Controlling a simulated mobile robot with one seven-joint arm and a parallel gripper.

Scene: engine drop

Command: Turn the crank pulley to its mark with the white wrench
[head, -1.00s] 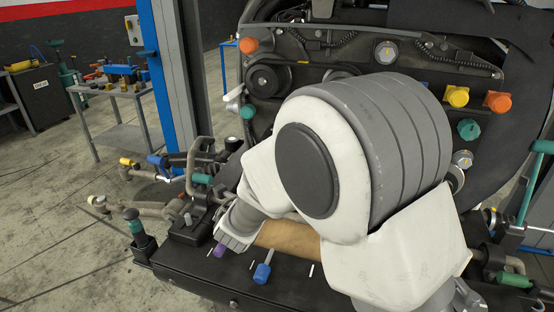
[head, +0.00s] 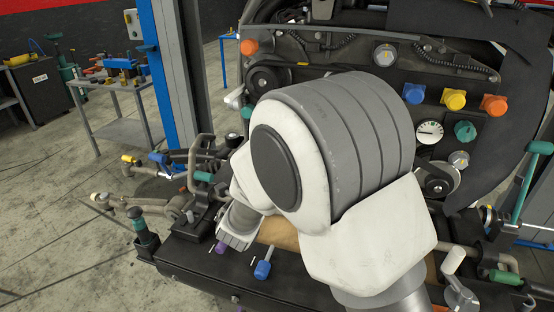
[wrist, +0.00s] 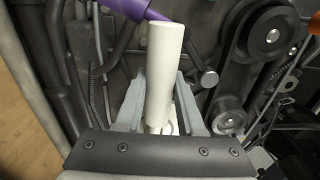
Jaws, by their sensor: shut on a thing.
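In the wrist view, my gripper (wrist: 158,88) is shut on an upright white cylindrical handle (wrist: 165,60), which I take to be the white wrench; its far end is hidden. A purple handle (wrist: 130,10) lies just beyond its top. Belt pulleys on the engine show at right: a large dark one (wrist: 270,36) and a smaller metal one (wrist: 229,113). The head view shows a dark pulley (head: 268,78) at left and a grey one (head: 441,180) at right. I cannot tell which is the crank pulley, and its mark is not clear. My arm hides the engine's middle and my fingertips there.
On the black front ledge (head: 185,258) stand a purple-handled tool (head: 219,248) and a blue-handled one (head: 262,270). Another white handle (head: 453,260) stands at right. Pipes (head: 130,205) crowd the left. Coloured knobs, a blue one (head: 414,93) among them, and a gauge (head: 429,132) jut from the engine.

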